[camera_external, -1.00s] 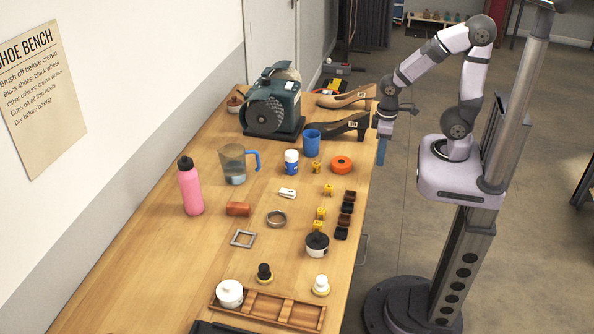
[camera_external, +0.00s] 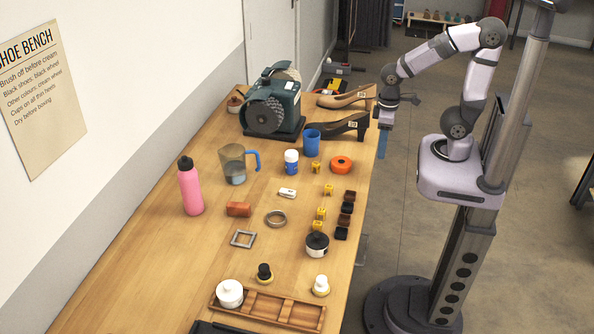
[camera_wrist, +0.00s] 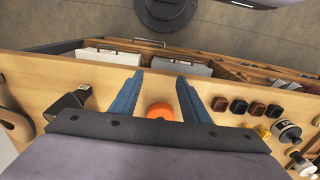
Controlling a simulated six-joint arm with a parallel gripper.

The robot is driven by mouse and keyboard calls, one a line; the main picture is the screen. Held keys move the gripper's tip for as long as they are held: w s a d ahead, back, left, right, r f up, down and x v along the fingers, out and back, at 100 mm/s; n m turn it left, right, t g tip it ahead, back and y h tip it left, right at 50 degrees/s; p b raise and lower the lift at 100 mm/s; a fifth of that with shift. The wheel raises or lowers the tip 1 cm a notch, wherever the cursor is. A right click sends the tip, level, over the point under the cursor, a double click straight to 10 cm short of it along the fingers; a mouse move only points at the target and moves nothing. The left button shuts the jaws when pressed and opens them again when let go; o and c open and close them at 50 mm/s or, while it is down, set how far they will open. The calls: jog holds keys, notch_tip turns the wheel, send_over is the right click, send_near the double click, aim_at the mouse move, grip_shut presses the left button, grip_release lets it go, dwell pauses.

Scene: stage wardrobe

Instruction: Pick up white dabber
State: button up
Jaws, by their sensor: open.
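The white dabber (camera_external: 321,284) stands upright near the right edge of the bench, at the near end, beside the divided wooden tray. It has a white top and a pale base. A black-topped dabber (camera_external: 264,272) stands to its left. My gripper (camera_external: 383,147) is open and empty, pointing down off the far right edge of the bench beside the shoes, far from the white dabber. In the wrist view its blue fingers are spread apart (camera_wrist: 160,80). A white-topped item at that view's lower right edge is cut off; I cannot tell if it is the dabber.
The divided wooden tray (camera_external: 303,312) holds a white round pot (camera_external: 230,292). A black-lidded pot (camera_external: 317,245), small dark cups (camera_external: 346,208) and an orange tin (camera_external: 341,165) line the right side. The dark heeled shoe (camera_external: 345,126) is close to my gripper. The near-left bench is clear.

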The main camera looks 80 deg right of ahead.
jog(key=w+a+n+t+y+b, duration=0.1)
jog(key=w+a+n+t+y, duration=0.25)
jog(key=w+a, duration=1.05)
jog(key=w+a+r+t+y+b, duration=0.1)
jog(key=w+a+t, duration=0.1)
jog(key=a, duration=0.9)
jog(key=w+a+t+y, duration=0.2)
jog(key=a+t, duration=0.1)
jog(key=a, duration=0.8)
jog(key=s+a+n+t+b, duration=0.1)
jog(key=s+a+t, duration=0.25)
jog(key=a, duration=0.75)
jog(key=s+a+t+b, duration=0.1)
jog(key=s+a+t, duration=0.1)
jog(key=s, duration=0.5)
jog(key=s+a+t, duration=0.2)
jog(key=s+t, duration=0.1)
jog(key=s, duration=0.3)
send_near(322, 279)
jog(key=x, duration=0.3)
jog(key=shift+w+a+f, duration=0.25)
jog(key=shift+w+a, duration=0.05)
jog(key=shift+w, duration=0.2)
jog(key=shift+w+a+f+p, duration=0.1)
jog(key=shift+w+a+p, duration=0.05)
jog(key=shift+w+p, duration=0.2)
jog(key=shift+d+p+x, duration=0.2)
jog(key=shift+p+x, duration=0.75)
jog(key=shift+x, duration=1.7)
